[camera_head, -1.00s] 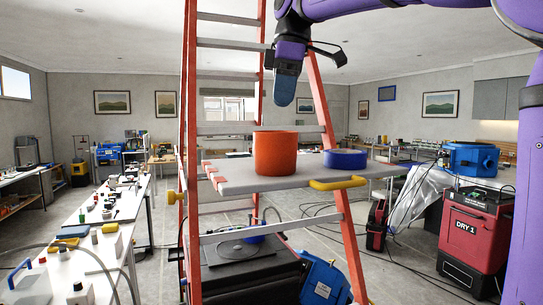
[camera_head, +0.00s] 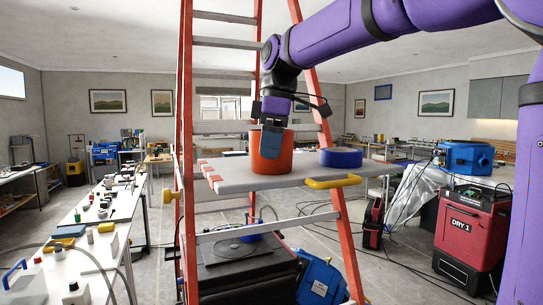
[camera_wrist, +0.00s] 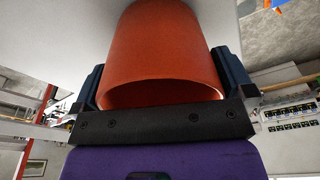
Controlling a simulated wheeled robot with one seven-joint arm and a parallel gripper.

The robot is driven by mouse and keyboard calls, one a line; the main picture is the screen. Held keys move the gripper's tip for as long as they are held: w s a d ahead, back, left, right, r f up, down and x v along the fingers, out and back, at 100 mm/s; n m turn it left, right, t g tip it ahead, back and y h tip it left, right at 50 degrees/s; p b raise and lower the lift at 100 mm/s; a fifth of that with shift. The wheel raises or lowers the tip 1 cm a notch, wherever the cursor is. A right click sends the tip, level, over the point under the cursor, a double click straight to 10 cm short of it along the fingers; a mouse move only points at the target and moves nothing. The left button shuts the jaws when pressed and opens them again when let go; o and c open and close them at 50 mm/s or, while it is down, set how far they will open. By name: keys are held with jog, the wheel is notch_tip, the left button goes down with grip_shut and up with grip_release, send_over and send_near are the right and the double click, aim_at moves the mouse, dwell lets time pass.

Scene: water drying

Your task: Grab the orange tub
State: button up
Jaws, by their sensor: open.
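The orange tub (camera_head: 285,158) stands upright on the grey shelf (camera_head: 225,172) of the orange ladder. The tub's rim faces my palm. Whether the fingers touch its wall, I cannot tell.
A blue round container (camera_head: 341,157) sits on the shelf to the right of the tub. A yellow handle (camera_head: 334,182) sticks out at the shelf's front edge. The ladder's orange rails (camera_head: 186,90) rise close to my arm.

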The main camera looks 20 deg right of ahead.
jog(key=c, duration=0.6)
